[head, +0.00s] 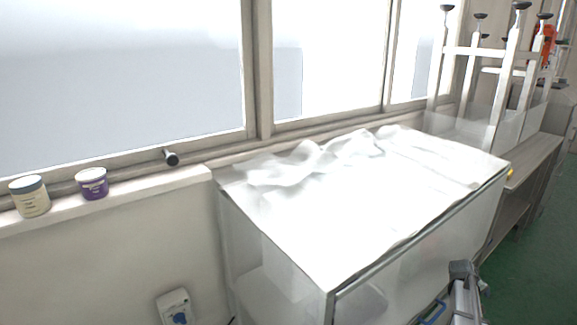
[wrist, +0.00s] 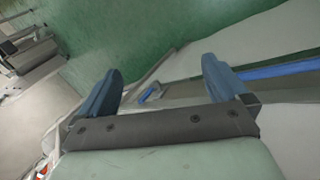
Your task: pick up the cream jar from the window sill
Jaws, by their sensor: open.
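A cream-coloured jar (head: 30,198) with a blue-grey lid stands upright on the window sill (head: 140,191) at the far left of the head view. A purple jar (head: 93,185) with a pale lid stands on the sill to its right, with a gap between them. My gripper (wrist: 162,68) shows in the wrist view, its two blue-grey fingers wide apart with nothing held between them. Neither jar shows in the wrist view, so my gripper is away from them. I cannot tell surely whether the grey part at the lower right of the head view is mine.
A dark window handle (head: 170,157) juts out right of the jars. A large box-like unit under a shiny white cover (head: 350,200) fills the middle. Upturned white table legs (head: 510,60) stand at the back right. Green floor (head: 535,250) is open at the right.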

